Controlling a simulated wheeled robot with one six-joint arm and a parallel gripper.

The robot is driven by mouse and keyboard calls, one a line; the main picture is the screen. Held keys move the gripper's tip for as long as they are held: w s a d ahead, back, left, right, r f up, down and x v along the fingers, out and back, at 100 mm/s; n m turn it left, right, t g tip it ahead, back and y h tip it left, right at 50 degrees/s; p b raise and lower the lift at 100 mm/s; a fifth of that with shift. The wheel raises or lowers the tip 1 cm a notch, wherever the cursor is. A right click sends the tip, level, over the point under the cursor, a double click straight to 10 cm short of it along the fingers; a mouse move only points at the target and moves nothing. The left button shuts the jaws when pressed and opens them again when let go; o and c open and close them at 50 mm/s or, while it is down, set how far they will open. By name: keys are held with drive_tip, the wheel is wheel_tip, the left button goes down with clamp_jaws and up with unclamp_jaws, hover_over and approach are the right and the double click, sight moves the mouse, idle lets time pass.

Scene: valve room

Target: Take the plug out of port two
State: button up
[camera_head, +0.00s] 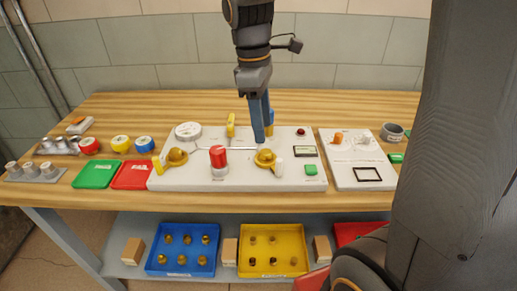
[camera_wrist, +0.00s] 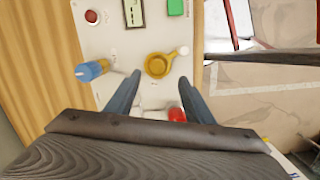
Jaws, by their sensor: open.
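My gripper (camera_head: 261,140) is open and points down over the right half of the white valve panel (camera_head: 240,180). In the wrist view its two fingers (camera_wrist: 160,84) are apart with nothing between them, and a brass valve (camera_wrist: 157,65) shows just beyond them. That valve (camera_head: 265,158) is in front of the fingers in the head view. An orange plug-like piece (camera_head: 337,138) stands at the back of the smaller white panel (camera_head: 345,183) to the right, beside a pale round fitting (camera_head: 362,139). I cannot read any port numbers, so port two cannot be told for sure.
The valve panel also bears a red knob (camera_head: 218,156), a left brass valve (camera_head: 176,157), a blue-ended handle (camera_wrist: 91,71) and a green button (camera_head: 311,170). Green (camera_head: 97,174) and red (camera_head: 133,175) trays lie left. A grey cup (camera_head: 391,132) stands right.

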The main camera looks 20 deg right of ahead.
sight(266, 151)
drive_tip(key=shift+w+f, duration=0.15)
drive_tip(key=shift+w, duration=0.1)
drive_tip(key=f, duration=0.2)
drive_tip(key=f+p, duration=0.1)
drive_tip(key=f, duration=0.1)
drive_tip(key=d+f, duration=0.1)
drive_tip(key=f, duration=0.2)
drive_tip(key=shift+s+f, duration=0.1)
drive_tip(key=shift+s, duration=0.1)
clamp_jaws()
